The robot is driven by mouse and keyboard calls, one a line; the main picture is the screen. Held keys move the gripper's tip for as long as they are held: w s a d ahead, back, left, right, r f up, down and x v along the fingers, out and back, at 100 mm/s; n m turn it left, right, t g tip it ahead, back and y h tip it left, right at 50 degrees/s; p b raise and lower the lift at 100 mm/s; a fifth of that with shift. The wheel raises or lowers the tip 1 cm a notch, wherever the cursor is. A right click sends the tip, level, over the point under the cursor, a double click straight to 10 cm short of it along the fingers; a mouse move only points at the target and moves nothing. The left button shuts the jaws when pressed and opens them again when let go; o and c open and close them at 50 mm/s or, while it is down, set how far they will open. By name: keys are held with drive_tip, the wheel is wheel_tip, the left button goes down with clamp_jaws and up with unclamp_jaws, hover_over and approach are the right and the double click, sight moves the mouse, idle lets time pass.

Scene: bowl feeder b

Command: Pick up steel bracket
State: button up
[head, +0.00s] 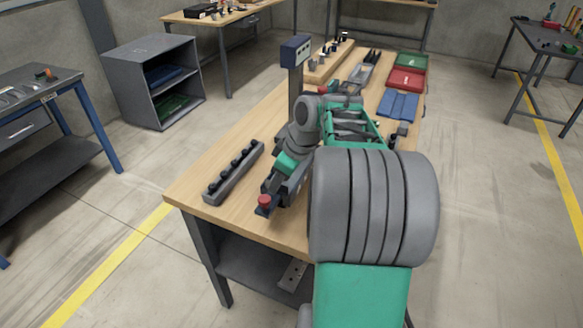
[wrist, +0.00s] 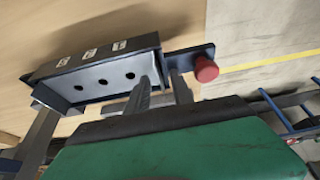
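I cannot surely make out the steel bracket. In the head view my arm hides most of the gripper, near the bench's front end.
The wooden workbench (head: 192,191) carries a dark rail with black knobs (head: 233,173) and a red button (head: 264,201), also in the wrist view (wrist: 206,69). Farther back are a post with a blue box (head: 295,51), a red bin (head: 406,80) and a green bin (head: 412,60). The floor at right is clear.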

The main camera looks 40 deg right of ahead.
clamp_jaws()
idle(1.4)
